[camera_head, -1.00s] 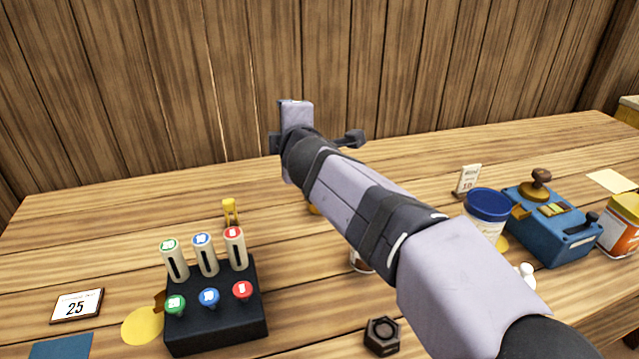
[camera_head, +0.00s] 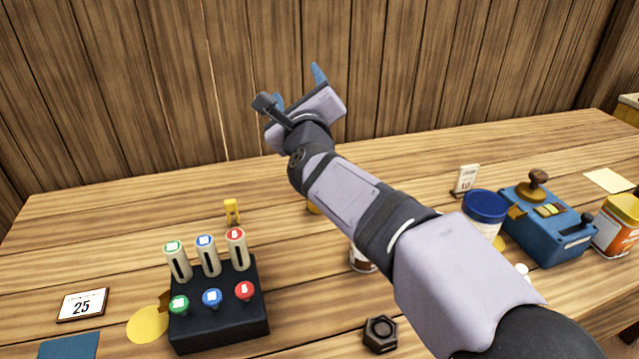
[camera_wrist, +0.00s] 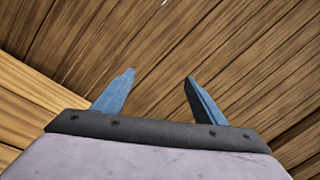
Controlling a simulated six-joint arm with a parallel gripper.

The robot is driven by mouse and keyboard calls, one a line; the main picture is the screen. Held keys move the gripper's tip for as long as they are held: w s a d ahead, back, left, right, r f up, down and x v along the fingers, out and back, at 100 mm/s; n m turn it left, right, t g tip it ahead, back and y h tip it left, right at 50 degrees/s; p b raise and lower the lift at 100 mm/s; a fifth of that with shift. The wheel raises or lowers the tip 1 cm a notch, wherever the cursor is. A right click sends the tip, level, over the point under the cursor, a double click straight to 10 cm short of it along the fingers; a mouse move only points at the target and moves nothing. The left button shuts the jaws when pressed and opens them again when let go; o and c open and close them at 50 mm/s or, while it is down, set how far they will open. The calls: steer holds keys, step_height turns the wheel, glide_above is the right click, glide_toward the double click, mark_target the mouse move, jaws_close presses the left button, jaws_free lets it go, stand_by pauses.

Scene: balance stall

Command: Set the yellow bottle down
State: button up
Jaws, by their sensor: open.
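My gripper (camera_head: 298,88) is raised well above the table in front of the plank wall. Its two blue fingers are apart with nothing between them, as the wrist view also shows (camera_wrist: 159,78). No whole yellow bottle can be made out. A small yellow-orange patch (camera_head: 313,209) shows on the table beside my forearm. The rest of it is hidden, so I cannot tell whether it is the bottle.
A black block with several numbered pegs (camera_head: 215,328) stands at front left, with a small yellow object (camera_head: 232,211) behind it. A blue-lidded tub (camera_head: 484,208), a blue device (camera_head: 550,225) and a yellow-lidded can (camera_head: 619,226) stand right. A dark hex nut (camera_head: 380,334) lies in front.

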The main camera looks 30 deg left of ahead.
steer(key=d+f+m+h, duration=0.1)
steer(key=f+m, duration=0.2)
steer(key=f, duration=0.1)
steer(key=w+d+f+m+h, duration=0.1)
steer(key=f+m, duration=0.2)
steer(key=f, duration=0.1)
steer(key=w+d+f+m, duration=0.1)
steer(key=f+m, duration=0.2)
steer(key=f, duration=0.1)
steer(key=shift+w+d+f+t+h, duration=0.1)
steer(key=shift+d+f+t+h, duration=0.15)
steer(key=shift+t+h, duration=0.15)
steer(key=shift+f, duration=1.8)
step_height(320, 180, down, 4)
steer(key=shift+w+a+r, duration=0.15)
steer(key=shift+w+a, duration=0.1)
steer(key=shift+w, duration=0.2)
steer(key=shift+w+a+r, duration=0.1)
steer(key=shift+w+a, duration=0.1)
steer(key=shift+w, duration=0.25)
steer(key=shift+w+a, duration=0.2)
steer(key=shift+w, duration=0.25)
